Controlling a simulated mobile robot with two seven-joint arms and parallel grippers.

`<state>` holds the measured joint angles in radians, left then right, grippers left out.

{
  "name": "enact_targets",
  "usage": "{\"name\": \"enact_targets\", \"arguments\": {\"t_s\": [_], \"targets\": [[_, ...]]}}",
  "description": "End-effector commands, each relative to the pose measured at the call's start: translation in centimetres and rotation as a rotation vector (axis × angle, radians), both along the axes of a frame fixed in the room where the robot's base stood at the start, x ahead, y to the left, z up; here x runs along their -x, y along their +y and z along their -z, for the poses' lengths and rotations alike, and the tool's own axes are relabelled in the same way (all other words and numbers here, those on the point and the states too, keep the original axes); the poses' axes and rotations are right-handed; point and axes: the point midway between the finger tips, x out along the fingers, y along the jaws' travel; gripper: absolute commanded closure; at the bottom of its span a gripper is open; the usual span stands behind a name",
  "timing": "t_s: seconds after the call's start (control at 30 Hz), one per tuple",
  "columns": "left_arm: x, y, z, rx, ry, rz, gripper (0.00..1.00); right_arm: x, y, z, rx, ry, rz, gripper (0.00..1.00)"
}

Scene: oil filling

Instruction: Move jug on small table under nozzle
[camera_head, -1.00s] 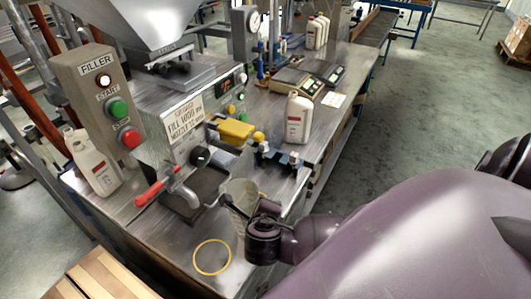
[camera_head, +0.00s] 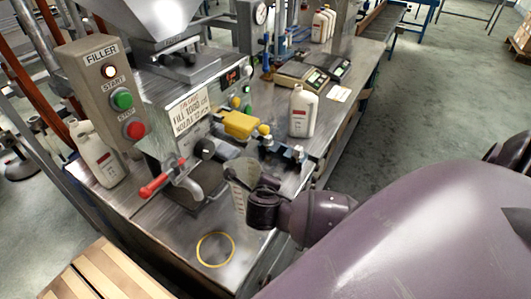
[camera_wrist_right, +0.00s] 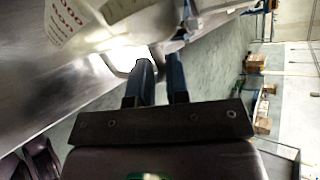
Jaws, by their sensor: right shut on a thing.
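The jug (camera_head: 239,192) is a clear grey measuring jug with markings, near the front right of the metal worktop (camera_head: 178,240). In the right wrist view its side with red print (camera_wrist_right: 112,14) fills the upper left. My right gripper (camera_head: 258,203) is shut on the jug's handle side; its dark blue fingers (camera_wrist_right: 161,82) show in the wrist view. The jug appears held above the worktop; its base is partly hidden. The filler's nozzle (camera_head: 190,184), a grey bent spout by a red lever (camera_head: 158,184), is left of the jug. My left gripper is not in view.
A yellow ring (camera_head: 215,249) marks the clear worktop in front of the nozzle. A yellow block (camera_head: 240,124) and a clamp-like fixture (camera_head: 281,150) are behind the jug. White bottles stand at left (camera_head: 96,155) and right (camera_head: 302,112). A wooden slatted surface (camera_head: 110,275) is at front left.

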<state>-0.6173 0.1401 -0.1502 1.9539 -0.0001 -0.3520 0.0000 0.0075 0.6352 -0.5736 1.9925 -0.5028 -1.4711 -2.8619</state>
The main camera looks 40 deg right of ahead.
Motion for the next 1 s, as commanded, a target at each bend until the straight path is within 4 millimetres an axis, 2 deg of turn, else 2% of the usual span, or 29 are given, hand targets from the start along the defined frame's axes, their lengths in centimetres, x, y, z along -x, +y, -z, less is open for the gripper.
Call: {"name": "enact_targets", "arguments": {"t_s": [0.1,0.47,0.5,0.67,1.0], "targets": [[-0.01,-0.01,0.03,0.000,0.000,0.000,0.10,0.19,-0.23,0.79,0.005,0.019,0.003,1.00],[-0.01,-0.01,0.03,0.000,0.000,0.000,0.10,0.25,-0.14,1.04,0.003,0.020,0.002,1.00],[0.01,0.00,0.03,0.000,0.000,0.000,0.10,0.26,-0.14,1.04,0.002,0.020,0.001,0.80],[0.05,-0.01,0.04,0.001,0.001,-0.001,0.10,0.12,-0.11,0.82,0.001,0.013,0.002,0.55],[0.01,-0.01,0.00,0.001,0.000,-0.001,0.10,-0.02,-0.10,0.56,0.001,0.006,0.002,0.54]]}}
